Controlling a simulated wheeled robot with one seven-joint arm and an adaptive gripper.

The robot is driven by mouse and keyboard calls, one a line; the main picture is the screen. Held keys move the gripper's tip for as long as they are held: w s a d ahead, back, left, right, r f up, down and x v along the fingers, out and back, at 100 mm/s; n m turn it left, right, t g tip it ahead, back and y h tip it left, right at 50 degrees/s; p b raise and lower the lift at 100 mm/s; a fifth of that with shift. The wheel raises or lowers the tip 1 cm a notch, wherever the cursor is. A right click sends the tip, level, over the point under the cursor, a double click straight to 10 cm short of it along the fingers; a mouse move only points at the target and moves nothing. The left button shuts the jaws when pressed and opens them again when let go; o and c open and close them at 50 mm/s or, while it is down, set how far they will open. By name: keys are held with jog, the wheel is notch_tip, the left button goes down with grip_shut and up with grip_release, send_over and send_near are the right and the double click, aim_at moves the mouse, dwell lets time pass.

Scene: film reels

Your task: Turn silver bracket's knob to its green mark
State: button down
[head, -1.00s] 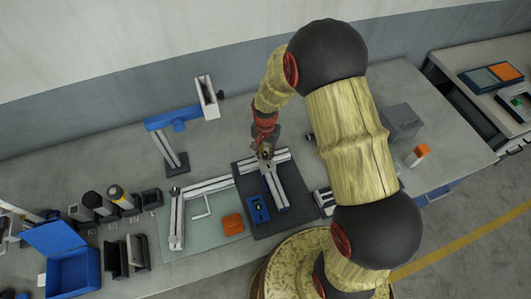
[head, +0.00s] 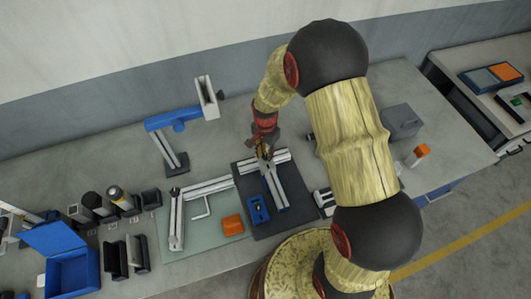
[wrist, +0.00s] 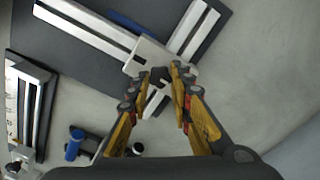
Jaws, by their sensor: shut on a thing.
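The silver bracket (wrist: 147,54) is a pale plate where two aluminium rails meet, seen in the wrist view. Its dark knob (wrist: 160,74) sits at the plate's lower edge, between my fingertips. My gripper (wrist: 164,77) has yellow fingers with dark and red parts and is closed on the knob. In the head view my gripper (head: 264,154) is over the rail joint on the dark mat (head: 295,190), and it hides the bracket and knob there. I cannot make out a green mark.
A blue part (head: 258,210) lies on the mat beside the rail. An orange block (head: 232,224) and a white hex key (head: 202,209) lie to its left. A blue-armed stand (head: 172,122) rises at the back left. A grey box (head: 400,122) stands right, beyond my arm.

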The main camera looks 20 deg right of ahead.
aim_at(266, 156)
jog(key=c, duration=1.6)
grip_release()
jog(key=shift+r, duration=0.1)
notch_tip(266, 156, up, 12)
jog(key=shift+f, duration=0.1)
